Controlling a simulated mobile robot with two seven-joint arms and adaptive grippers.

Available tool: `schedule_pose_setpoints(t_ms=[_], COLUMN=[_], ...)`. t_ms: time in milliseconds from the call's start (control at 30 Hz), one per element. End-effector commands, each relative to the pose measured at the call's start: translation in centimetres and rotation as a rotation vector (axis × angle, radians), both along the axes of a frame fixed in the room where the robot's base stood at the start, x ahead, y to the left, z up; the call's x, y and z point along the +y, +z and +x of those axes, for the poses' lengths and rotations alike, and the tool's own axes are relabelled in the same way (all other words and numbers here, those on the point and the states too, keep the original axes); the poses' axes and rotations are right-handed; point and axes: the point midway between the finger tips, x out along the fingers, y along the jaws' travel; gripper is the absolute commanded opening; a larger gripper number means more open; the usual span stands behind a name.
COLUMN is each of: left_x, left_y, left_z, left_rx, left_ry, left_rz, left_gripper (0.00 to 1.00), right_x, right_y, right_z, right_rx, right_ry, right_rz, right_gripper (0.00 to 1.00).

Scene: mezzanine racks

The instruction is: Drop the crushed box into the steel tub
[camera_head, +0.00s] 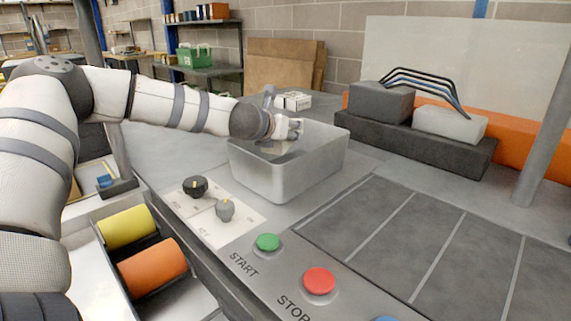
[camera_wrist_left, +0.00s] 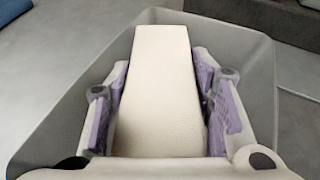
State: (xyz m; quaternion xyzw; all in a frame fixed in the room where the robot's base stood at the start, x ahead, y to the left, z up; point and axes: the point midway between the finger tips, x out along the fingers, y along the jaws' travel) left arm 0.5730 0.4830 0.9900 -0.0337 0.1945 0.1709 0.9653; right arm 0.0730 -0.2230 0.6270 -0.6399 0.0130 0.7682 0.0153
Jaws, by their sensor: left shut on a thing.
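My left gripper (camera_head: 289,130) reaches over the steel tub (camera_head: 285,178), which stands open on the grey counter. In the left wrist view, the left gripper (camera_wrist_left: 162,85) is shut on a pale cream box (camera_wrist_left: 160,60), with purple-lined fingers on both sides of it. I take this to be the crushed box; its dents are not clear from here. The tub's rim (camera_wrist_left: 262,75) surrounds the box in that view. In the head view the box is mostly hidden by the gripper and the tub wall. My right gripper is not in view.
A small white carton (camera_head: 294,101) stands behind the tub. Dark and pale blocks with bent rods (camera_head: 425,85) lie at the back right. A green button (camera_head: 268,242), a red button (camera_head: 319,281) and black knob (camera_head: 195,186) are in front. The marked dark panel (camera_head: 400,235) is clear.

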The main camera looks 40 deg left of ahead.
Motion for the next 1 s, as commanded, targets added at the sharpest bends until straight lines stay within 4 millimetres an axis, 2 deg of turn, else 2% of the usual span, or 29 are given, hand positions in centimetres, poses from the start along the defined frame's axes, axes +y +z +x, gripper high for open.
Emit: schedule_pose_setpoints(t_ms=[167,200,267,300,567,667,900,1000], left_x=[0.0,0.0,0.0,0.0,0.0,-0.2,-2.1,-2.9], left_y=[0.4,0.5,0.5,0.4,0.4,0.7,3.1,3.5], left_z=[0.0,0.0,0.0,0.0,-0.1,-0.7,-5.7,-7.4], left_rx=[-0.006,-0.006,-0.006,-0.006,-0.005,-0.007,-0.013,-0.009], left_ry=[0.0,0.0,0.0,0.0,0.0,0.0,-0.001,-0.001], left_rz=[0.0,0.0,0.0,0.0,-0.001,-0.002,-0.007,-0.012], left_gripper=[0.16,0.54,0.68,0.71,0.71,0.71,0.71,0.71], right_x=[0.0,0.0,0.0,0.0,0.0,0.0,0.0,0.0], right_y=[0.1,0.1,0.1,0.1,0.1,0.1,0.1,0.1], right_z=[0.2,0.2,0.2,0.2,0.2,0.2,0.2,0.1], right_rx=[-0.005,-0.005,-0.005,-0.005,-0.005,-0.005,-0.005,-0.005], right_ry=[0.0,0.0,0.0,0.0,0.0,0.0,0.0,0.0], right_rz=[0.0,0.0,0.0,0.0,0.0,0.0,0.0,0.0], right_gripper=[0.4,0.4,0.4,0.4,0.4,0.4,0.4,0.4])
